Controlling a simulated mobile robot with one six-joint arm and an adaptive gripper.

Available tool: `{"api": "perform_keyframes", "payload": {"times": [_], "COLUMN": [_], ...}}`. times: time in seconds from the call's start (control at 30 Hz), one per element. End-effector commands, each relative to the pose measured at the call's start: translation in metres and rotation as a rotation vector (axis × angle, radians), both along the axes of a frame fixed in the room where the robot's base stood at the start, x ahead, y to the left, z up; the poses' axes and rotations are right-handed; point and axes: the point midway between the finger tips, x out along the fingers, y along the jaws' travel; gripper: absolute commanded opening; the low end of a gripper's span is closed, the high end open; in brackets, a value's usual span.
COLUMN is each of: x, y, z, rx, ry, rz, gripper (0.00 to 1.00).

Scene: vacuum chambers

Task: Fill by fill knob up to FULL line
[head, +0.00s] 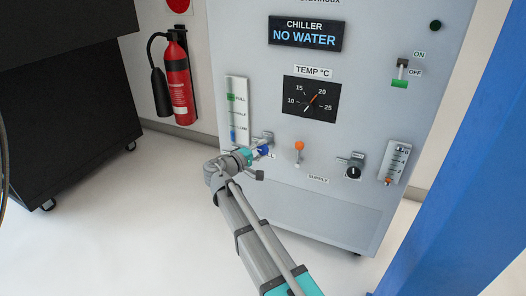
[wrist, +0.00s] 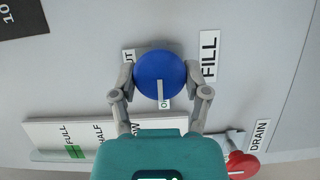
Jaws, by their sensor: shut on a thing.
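The blue fill knob (wrist: 158,70) is beside the FILL label (wrist: 209,56) in the wrist view. My gripper (wrist: 160,78) has one finger on each side of the knob and is shut on it. The knob's white mark points down in that view, at a label starting with "O"; the rest of that label is hidden. In the head view, my gripper (head: 257,153) is at the blue knob (head: 264,151). The level gauge (head: 237,106) has FULL, HALF and LOW marks. Blue shows in its tube around LOW, well below the green FULL mark.
The chiller display (head: 308,33) reads NO WATER. A red drain knob (wrist: 242,164) is close to my gripper. An orange supply lever (head: 299,147) and a black knob (head: 353,172) are to the right. A blue post (head: 460,180) stands at the right.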

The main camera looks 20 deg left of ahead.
Motion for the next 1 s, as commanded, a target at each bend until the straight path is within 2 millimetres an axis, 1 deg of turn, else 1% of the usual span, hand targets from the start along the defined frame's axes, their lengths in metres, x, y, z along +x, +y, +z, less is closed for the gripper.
{"api": "perform_keyframes", "payload": {"times": [0.23,0.27,0.3,0.43,0.83,1.0], "x": [0.0,0.0,0.0,0.0002,0.0002,-0.0037], "y": [0.0,0.0,0.0001,0.0,-0.0002,0.0019], "z": [-0.0004,-0.0004,-0.0004,-0.0002,0.0,0.0001], "rx": [0.002,0.002,0.002,0.001,0.002,0.002], "ry": [0.001,0.001,0.001,0.0,-0.001,-0.001], "rz": [0.001,0.001,0.001,0.001,0.001,0.001], "gripper": [0.13,0.64,0.72,0.95,0.95,0.95]}}
